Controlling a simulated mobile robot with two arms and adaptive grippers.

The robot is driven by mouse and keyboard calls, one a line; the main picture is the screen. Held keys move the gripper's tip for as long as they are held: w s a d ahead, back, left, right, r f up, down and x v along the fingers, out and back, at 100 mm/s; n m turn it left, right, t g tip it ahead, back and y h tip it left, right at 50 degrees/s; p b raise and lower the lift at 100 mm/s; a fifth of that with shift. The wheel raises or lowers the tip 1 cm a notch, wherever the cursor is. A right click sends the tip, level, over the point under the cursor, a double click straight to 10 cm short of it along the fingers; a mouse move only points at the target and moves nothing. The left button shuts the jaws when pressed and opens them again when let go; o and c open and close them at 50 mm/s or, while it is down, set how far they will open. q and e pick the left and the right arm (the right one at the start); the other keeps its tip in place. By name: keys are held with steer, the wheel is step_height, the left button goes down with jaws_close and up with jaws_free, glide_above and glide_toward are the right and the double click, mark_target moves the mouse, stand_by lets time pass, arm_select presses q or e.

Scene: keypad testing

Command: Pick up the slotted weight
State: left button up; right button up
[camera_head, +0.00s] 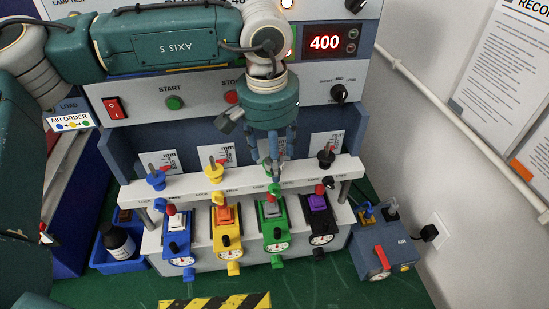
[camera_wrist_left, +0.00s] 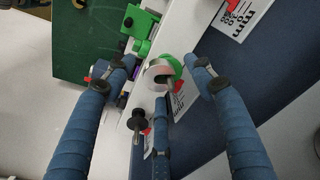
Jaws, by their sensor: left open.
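The slotted weight (camera_wrist_left: 158,72) appears to be the small silvery round piece in the left wrist view, at the green knob (camera_wrist_left: 172,65) on the white ledge. Whether it rests on the knob or is apart from it, I cannot tell. My left gripper (camera_head: 277,176) reaches down over the green station in the head view, its blue fingers largely hiding the weight there. In the left wrist view the left gripper (camera_wrist_left: 164,66) is open, with fingers spread on both sides of the weight and a third finger below it. I see no clear grip on it. My right gripper is out of view.
The white ledge (camera_head: 240,178) also bears blue (camera_head: 156,180), yellow (camera_head: 214,170) and black (camera_head: 326,157) knobs. Coloured gauge units stand below. A control panel (camera_head: 200,99) rises behind. A blue bin with a dark bottle (camera_head: 117,241) is left, a grey AIR box (camera_head: 383,250) right.

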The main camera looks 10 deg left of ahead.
arm_select(q)
steer(key=c, duration=1.3)
steer(key=shift+r, duration=0.15)
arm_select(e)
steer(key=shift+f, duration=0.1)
